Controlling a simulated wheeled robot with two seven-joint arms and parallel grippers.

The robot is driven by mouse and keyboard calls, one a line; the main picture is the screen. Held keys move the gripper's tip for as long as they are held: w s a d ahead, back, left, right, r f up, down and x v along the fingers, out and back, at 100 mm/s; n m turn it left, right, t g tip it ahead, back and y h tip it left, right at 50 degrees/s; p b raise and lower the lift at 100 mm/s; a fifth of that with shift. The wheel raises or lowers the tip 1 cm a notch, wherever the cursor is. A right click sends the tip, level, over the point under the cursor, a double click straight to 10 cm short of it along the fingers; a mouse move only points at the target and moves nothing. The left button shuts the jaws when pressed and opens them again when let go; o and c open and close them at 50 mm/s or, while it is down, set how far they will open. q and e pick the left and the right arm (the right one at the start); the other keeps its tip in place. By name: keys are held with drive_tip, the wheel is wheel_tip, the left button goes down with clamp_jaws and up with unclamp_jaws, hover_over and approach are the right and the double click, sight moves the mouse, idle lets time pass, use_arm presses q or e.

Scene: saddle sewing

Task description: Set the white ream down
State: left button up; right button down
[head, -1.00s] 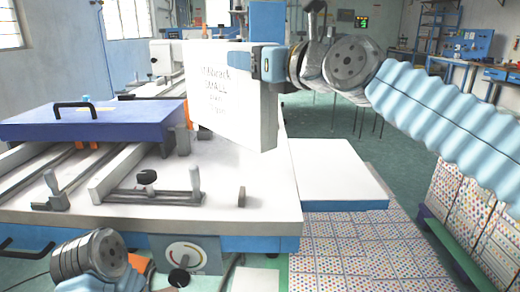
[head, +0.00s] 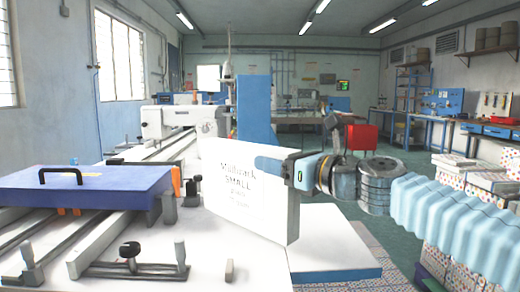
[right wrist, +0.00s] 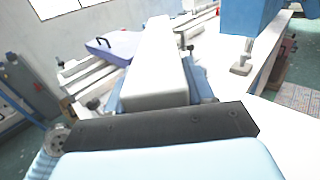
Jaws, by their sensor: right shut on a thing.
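The white ream (head: 232,200), with handwritten-style lettering including "SMALL" on its face, is upright in the head view. It is over the right part of the white machine table (head: 235,250), near the white side shelf (head: 330,258). My right gripper (head: 275,167) is shut on its upper right edge. In the right wrist view the ream (right wrist: 158,75) extends away from the gripper (right wrist: 160,125). I cannot tell whether its lower edge touches the table. My left gripper is not in view.
A blue-purple plate with a black handle (head: 85,188) lies on the left of the table, with grey clamp bars (head: 135,268) in front. A tall blue column (head: 256,112) stands behind the ream. Patterned wrapped stacks (head: 470,180) stand at the right.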

drive_tip(key=f+b, duration=0.1)
drive_tip(key=d+f+b, duration=0.1)
drive_tip(key=f, duration=0.1)
drive_tip(key=d+f+b, duration=0.1)
drive_tip(key=f, duration=0.1)
drive_tip(key=shift+w+d+f, duration=0.1)
drive_tip(key=shift+w+f, duration=0.1)
drive_tip(key=shift+w, duration=0.2)
drive_tip(key=c, duration=0.8)
unclamp_jaws()
drive_tip(key=shift+f, duration=0.3)
drive_tip(key=o, duration=0.4)
drive_tip(key=shift+r, duration=0.1)
drive_tip(key=b+v, duration=0.1)
drive_tip(key=v, duration=1.1)
